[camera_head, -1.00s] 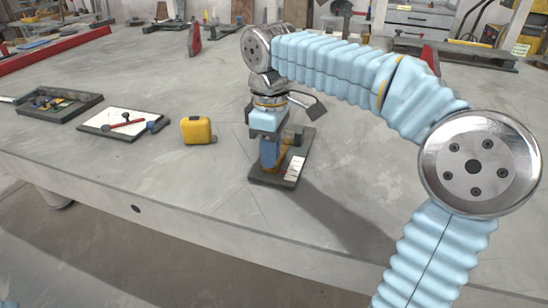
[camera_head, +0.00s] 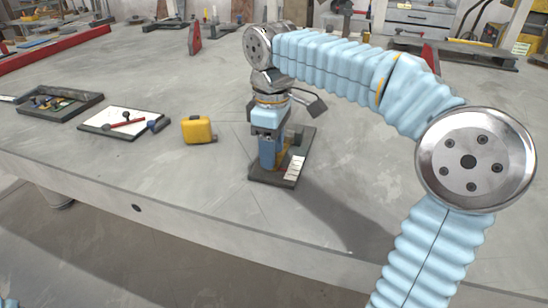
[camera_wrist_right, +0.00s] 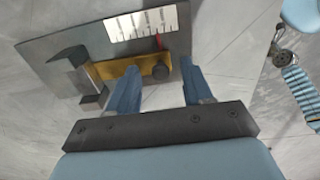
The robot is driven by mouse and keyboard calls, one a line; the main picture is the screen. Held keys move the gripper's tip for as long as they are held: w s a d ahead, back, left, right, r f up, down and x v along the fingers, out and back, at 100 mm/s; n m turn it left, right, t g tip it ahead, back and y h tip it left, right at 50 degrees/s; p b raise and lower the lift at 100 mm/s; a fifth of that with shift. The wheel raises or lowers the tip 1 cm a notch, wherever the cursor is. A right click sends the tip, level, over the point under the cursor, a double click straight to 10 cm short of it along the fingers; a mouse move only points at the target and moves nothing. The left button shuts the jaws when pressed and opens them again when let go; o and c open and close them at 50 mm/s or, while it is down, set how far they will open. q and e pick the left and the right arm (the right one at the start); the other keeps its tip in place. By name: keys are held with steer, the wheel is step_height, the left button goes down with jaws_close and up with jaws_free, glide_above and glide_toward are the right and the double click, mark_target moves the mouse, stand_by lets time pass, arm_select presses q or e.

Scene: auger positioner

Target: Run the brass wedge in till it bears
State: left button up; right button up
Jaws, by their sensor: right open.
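The brass wedge (camera_wrist_right: 128,69) lies across the dark base plate (camera_wrist_right: 38,48) in the right wrist view, with a dark round knob (camera_wrist_right: 161,72) at its right end. A grey metal block (camera_wrist_right: 72,62) stands at the wedge's left end; I cannot tell whether they touch. A white scale (camera_wrist_right: 147,22) and a red pointer (camera_wrist_right: 159,41) lie above the wedge. My right gripper (camera_wrist_right: 159,82) is open, its blue fingers on either side of the knob, with a gap visible to the right finger. In the head view my right gripper (camera_head: 268,152) hides much of the plate. My left gripper is out of view.
A yellow case (camera_head: 197,130) stands left of the fixture on the grey bench. Further left are a white board (camera_head: 103,122) with a red tool and a dark tray (camera_head: 82,98) of small parts. The bench front between the fixture and the edge is clear.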

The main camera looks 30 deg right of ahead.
steer(key=shift+r, duration=2.95)
